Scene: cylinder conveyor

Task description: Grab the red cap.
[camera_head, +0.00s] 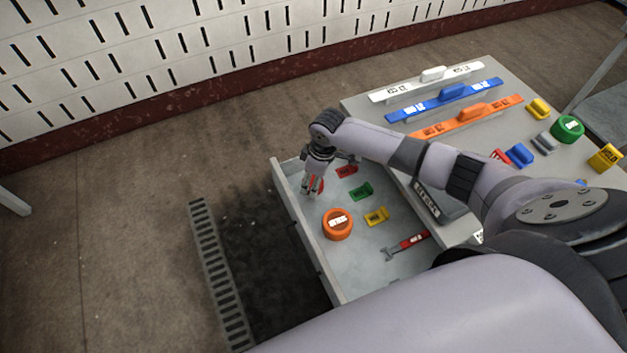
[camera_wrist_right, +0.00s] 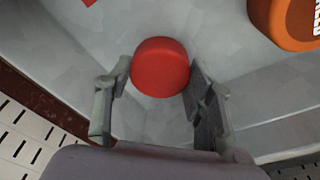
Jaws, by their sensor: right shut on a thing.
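The red cap (camera_wrist_right: 160,68) is a round, smooth-sided piece at the far left corner of the open drawer (camera_head: 322,262). In the head view only a bit of it (camera_head: 319,185) shows between the fingers. My right gripper (camera_head: 313,188) reaches down into the drawer. In the right wrist view its two fingers (camera_wrist_right: 158,75) are on either side of the cap, shut on it. Whether the cap touches the drawer floor is hard to tell. My left gripper is not in view.
An orange cap (camera_head: 337,225) is close by in the drawer, with red (camera_head: 346,171), green (camera_head: 361,191) and yellow (camera_head: 377,216) blocks and a red-handled tool (camera_head: 405,244). Drawer walls are near the gripper. The table top (camera_head: 365,107) holds coloured bars and a green cap (camera_head: 567,128).

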